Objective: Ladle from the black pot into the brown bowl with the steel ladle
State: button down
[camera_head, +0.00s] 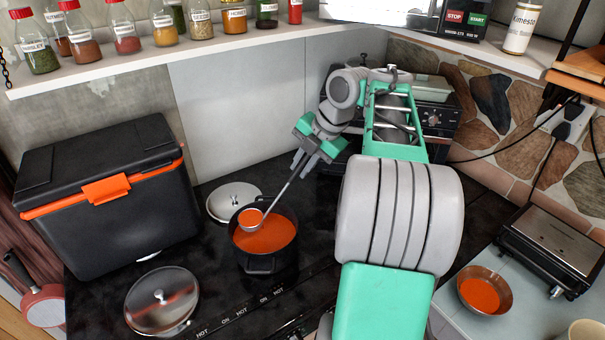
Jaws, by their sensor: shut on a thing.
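The black pot (267,264) stands on the dark stove top and holds orange-red soup (266,238). My gripper (305,166) is shut on the upper handle of the steel ladle (282,194), above and to the right of the pot. The handle slants down to the left. The ladle's bowl is over the pot's back left part and has orange soup in it; I cannot tell if its underside touches the soup. The brown bowl (483,312) is on the pale counter at the lower right, with orange-red soup in it.
A steel lid (161,302) lies front left of the pot, another lid (232,199) behind it. A black cooler box (105,215) stands at left. A steel appliance (553,245) is beside the brown bowl. A spice shelf (130,60) runs above.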

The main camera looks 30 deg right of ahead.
aim_at(303, 158)
jog(key=shift+r, duration=2.7)
